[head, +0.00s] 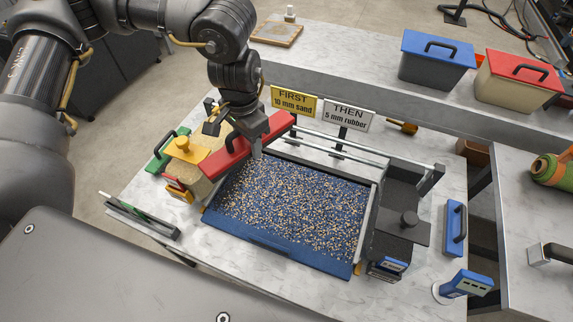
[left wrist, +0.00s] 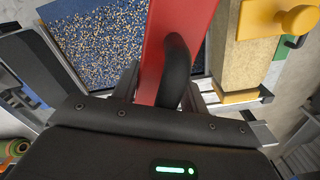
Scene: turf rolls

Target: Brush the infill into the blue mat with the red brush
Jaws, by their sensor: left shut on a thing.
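The blue mat (head: 262,240) lies in a frame on the table, strewn with tan and pale infill grains (head: 300,205). The grains cover most of it; its front edge is bare. The red brush (head: 222,163) is a long red block with a black handle, lying across the mat's left end beside the yellow hopper. My left gripper (head: 252,138) is above the brush and shut on its handle. In the left wrist view the black handle (left wrist: 176,65) stands between my left fingers (left wrist: 165,88), with the red block beyond. The brush's underside is hidden. My right gripper is not in view.
A sand-coloured hopper with a yellow knob (head: 183,144) stands left of the mat, a black hopper (head: 402,192) at its right end. Rails and signs reading FIRST (head: 293,102) and THEN (head: 348,116) stand behind. Lidded blue (head: 435,60) and red-topped (head: 518,80) bins are farther back.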

